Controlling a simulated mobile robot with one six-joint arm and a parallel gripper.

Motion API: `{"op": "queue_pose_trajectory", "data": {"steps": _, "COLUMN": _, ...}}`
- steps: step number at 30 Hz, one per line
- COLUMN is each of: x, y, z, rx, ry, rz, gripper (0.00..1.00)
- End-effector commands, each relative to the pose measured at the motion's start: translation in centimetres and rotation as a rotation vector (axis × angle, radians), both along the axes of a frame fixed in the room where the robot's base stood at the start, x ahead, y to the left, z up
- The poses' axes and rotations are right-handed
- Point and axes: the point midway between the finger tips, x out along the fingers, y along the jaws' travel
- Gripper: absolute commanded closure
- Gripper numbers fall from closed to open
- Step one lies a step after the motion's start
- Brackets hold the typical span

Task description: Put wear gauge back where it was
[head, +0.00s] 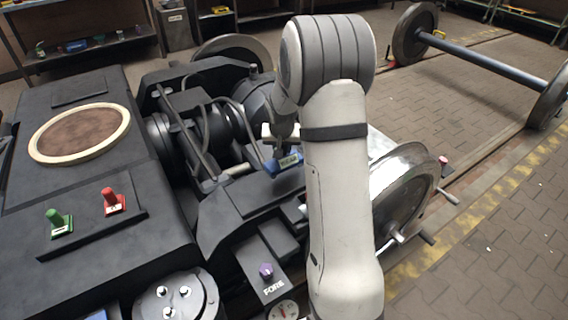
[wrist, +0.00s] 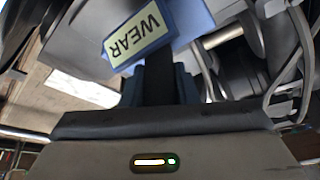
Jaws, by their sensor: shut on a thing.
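The wear gauge (head: 289,161) is a blue block with a pale label, seen over the dark bogie frame (head: 240,200) just left of my arm. In the wrist view the gauge (wrist: 183,17) shows its label reading WEAR, upside down and tilted. My gripper (wrist: 165,80) is shut on the gauge. In the head view my forearm and wrist hide most of the gripper. I cannot tell whether the gauge touches the frame below it.
A dark cabinet at left carries a green knob (head: 59,221), a red knob (head: 112,200) and a round brown pad (head: 80,132). A purple knob (head: 266,270) sits by a FORE label. Paved floor (head: 470,120) is open at right.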

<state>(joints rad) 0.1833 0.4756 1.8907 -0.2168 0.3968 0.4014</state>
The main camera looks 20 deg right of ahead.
Motion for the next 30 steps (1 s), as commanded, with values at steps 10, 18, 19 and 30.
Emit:
{"op": "queue_pose_trajectory", "data": {"steps": 10, "x": 0.0, "y": 0.1, "z": -3.8, "rx": 0.000, "ry": 0.001, "rz": 0.002, "gripper": 1.00}}
{"op": "queue_pose_trajectory", "data": {"steps": 18, "x": 0.0, "y": 0.1, "z": -4.8, "rx": -0.001, "ry": -0.002, "rz": 0.002, "gripper": 1.00}}
{"op": "queue_pose_trajectory", "data": {"steps": 19, "x": 0.0, "y": 0.1, "z": -4.8, "rx": 0.000, "ry": -0.002, "rz": 0.003, "gripper": 1.00}}
{"op": "queue_pose_trajectory", "data": {"steps": 30, "x": 0.0, "y": 0.2, "z": -5.0, "rx": 0.000, "ry": -0.001, "rz": 0.002, "gripper": 0.56}}
